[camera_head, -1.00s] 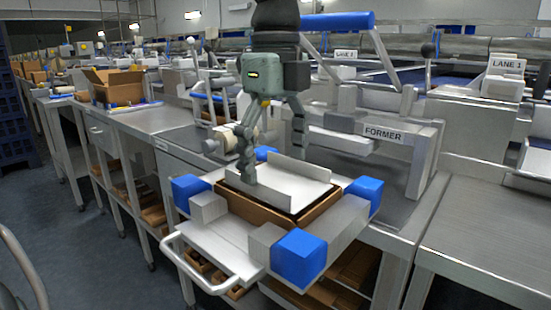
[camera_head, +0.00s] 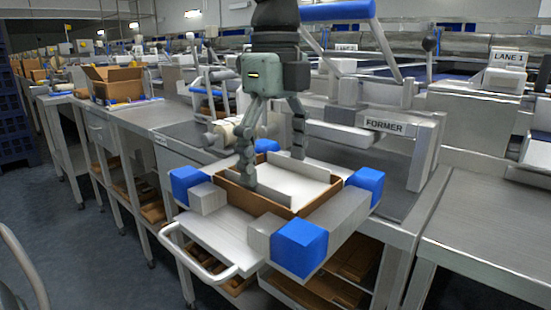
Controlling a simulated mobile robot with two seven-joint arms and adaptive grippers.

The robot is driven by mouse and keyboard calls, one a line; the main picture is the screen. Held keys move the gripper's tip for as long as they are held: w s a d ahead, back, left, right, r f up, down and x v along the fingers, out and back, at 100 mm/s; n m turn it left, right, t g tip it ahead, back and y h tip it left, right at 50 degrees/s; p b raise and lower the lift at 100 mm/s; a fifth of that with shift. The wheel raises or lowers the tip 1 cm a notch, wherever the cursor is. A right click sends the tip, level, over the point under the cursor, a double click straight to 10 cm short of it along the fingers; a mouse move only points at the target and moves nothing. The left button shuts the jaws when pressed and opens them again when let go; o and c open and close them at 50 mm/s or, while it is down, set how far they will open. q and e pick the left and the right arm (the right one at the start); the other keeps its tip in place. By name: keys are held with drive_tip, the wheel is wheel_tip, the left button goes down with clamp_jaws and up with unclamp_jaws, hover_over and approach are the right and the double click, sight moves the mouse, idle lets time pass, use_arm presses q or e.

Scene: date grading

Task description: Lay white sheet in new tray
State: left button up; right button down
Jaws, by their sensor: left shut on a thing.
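The white sheet (camera_head: 297,182) has upturned side flaps and lies low inside the brown cardboard tray (camera_head: 252,203). The tray walls stand around it, and its flat middle shows between the flaps. My left gripper (camera_head: 273,170) comes down from above with its fingers spread wide, one at the near flap and one at the far flap. It is shut on the sheet. Whether the sheet rests on the tray floor cannot be told. My right gripper is not in view.
Grey blocks and blue corner blocks (camera_head: 300,248) surround the tray. A handled shelf (camera_head: 210,240) juts out in front. The FORMER machine (camera_head: 390,127) stands behind to the right. An open carton (camera_head: 117,84) sits at the left. The right bench (camera_head: 475,215) is clear.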

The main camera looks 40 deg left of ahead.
use_arm(q)
drive_tip(key=shift+f+b, duration=0.35)
drive_tip(key=shift+f, duration=0.1)
drive_tip(key=o, duration=0.6)
